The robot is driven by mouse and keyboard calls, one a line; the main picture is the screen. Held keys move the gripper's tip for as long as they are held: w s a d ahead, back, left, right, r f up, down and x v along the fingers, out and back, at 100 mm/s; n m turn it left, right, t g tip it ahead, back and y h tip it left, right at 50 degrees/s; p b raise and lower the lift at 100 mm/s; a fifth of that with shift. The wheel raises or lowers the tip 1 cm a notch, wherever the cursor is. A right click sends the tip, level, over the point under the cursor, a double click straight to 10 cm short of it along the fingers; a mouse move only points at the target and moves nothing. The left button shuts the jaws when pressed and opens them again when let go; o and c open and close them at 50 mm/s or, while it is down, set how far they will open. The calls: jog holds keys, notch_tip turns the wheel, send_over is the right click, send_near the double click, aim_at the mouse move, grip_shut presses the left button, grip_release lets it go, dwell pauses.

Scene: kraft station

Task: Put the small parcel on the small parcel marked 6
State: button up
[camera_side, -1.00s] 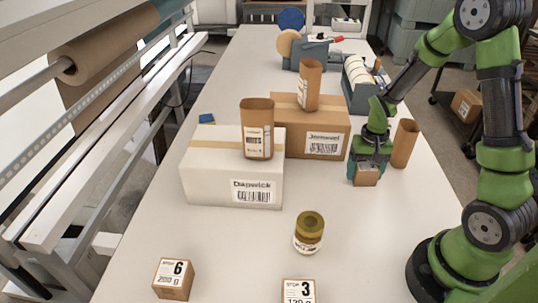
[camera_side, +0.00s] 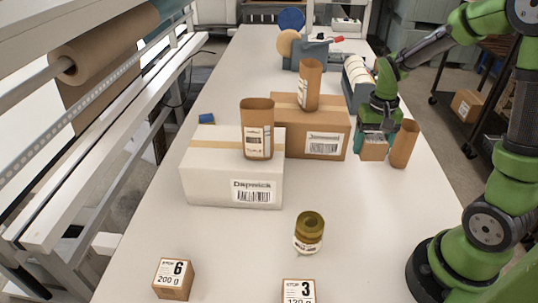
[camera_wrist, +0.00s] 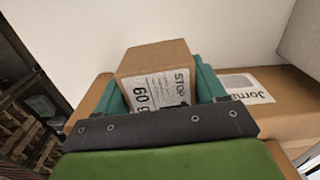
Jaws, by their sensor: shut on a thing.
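My gripper (camera_side: 375,152) is shut on a small brown parcel (camera_side: 374,150) and holds it up beside the right end of the brown box. In the wrist view the held parcel (camera_wrist: 155,62) sits between the teal fingers, with a white label reading STOP and 60 g. The small parcel marked 6 (camera_side: 173,280) stands on the table at the front left, its label reading 200 g. It is far from my gripper, and its top is clear.
A parcel marked 3 (camera_side: 299,292) is at the front edge. Another tube (camera_side: 403,145) stands right of my gripper.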

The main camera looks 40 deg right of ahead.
notch_tip(320, 180, up, 7)
jog(key=shift+r, duration=0.1)
jog(key=w+a+n, duration=0.2)
jog(key=a+n, duration=0.2)
jog(key=a, duration=0.5)
jog(key=w+a+n, duration=0.3)
jog(key=a+n, duration=0.1)
jog(key=a, duration=0.5)
jog(key=s+a+n, duration=0.5)
jog(key=a, duration=0.7)
jog(key=s+a+n, duration=0.4)
jog(key=s+a, duration=0.1)
jog(key=a, duration=0.6)
send_over(171, 272)
notch_tip(171, 272, down, 7)
jog(key=shift+r, duration=0.1)
jog(key=shift+f, duration=1.8)
jog(key=shift+f, duration=0.1)
